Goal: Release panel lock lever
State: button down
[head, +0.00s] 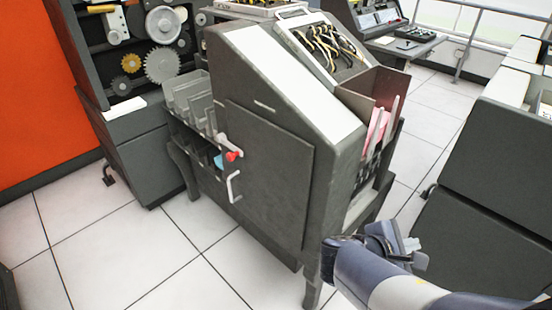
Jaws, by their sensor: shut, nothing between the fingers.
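A small lever with a red knob (232,156) sits at the left edge of the dark side panel (270,165) on the grey punch card machine. A pale mount shows just above the knob. A white handle (233,187) is fixed on the panel below the lever. The panel lies flush in the machine's side.
Card trays (190,100) stick out at the machine's left. A bin with pink cards (378,128) is at its right. A dark cabinet with gears (162,66) stands behind left, and a grey console (490,170) at right. The tiled floor (150,255) in front is clear.

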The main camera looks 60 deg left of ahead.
aim_at(221, 138)
jog(key=j+u, duration=0.95)
jog(key=i+j+u, duration=0.2)
jog(key=j, duration=0.2)
jog(key=k, duration=0.05)
